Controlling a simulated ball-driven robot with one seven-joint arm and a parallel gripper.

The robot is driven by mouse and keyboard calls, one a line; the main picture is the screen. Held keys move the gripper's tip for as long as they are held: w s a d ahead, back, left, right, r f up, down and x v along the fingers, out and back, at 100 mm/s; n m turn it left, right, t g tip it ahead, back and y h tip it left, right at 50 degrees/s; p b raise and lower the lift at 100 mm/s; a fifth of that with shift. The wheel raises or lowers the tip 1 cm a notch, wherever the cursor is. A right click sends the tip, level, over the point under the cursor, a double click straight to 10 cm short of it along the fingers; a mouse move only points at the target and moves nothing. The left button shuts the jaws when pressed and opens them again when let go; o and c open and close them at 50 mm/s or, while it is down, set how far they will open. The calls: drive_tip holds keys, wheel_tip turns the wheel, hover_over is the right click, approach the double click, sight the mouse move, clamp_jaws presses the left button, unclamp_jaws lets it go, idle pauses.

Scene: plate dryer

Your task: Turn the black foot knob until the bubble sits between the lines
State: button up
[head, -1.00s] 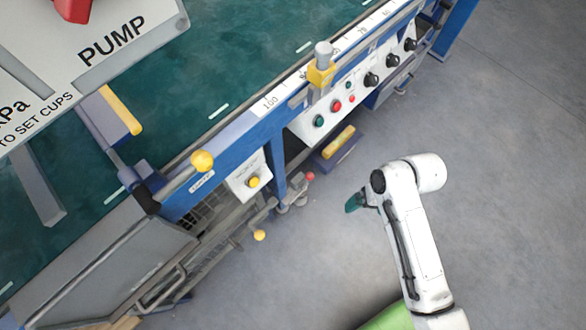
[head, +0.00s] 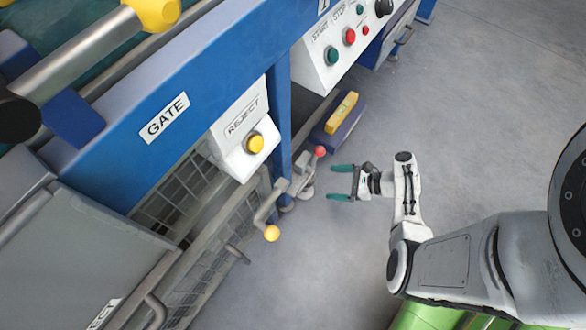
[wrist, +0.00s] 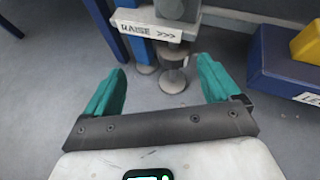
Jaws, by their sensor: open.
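My gripper (head: 331,182) is open and empty, low over the floor, with its teal fingers pointing left toward the machine's leveling foot (head: 306,187). In the wrist view, the foot's round pad (wrist: 173,84) stands on the floor ahead of and between the open fingers (wrist: 162,68). Above the pad is a dark grey round collar (wrist: 173,61), which may be the foot knob; its black colour is not clear. The fingers appear apart from it. A plate marked "RAISE >>>" (wrist: 148,29) sits above. I cannot make out the bubble or its lines.
A blue block with a yellow top (head: 341,115) lies on the floor beyond the foot. The blue frame carries a yellow REJECT button (head: 255,144). Open floor lies right.

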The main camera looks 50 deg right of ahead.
drive_tip(key=w+f+b, duration=0.2)
drive_tip(key=w, duration=0.1)
drive_tip(key=w+a+f+m+b, duration=0.1)
drive_tip(key=w+f+b, duration=0.1)
drive_tip(key=w, duration=0.1)
drive_tip(key=w+f+m+t+b, duration=0.1)
drive_tip(key=w+f, duration=0.1)
drive_tip(key=w, duration=0.1)
drive_tip(key=shift+w+a+f+h+b, duration=0.15)
drive_tip(key=shift+w+a+h+b, duration=0.15)
drive_tip(key=shift+h+b, duration=0.1)
drive_tip(key=shift+w+a+f, duration=0.1)
drive_tip(key=shift+w+a, duration=0.05)
drive_tip(key=shift+w, duration=0.25)
drive_tip(key=shift+c, duration=0.5)
drive_tip(key=c, duration=0.9)
drive_tip(key=shift+n+g+y, duration=0.6)
drive_tip(key=shift+n+y, duration=0.4)
drive_tip(key=shift+y, duration=0.2)
drive_tip(key=shift+n+y, duration=0.3)
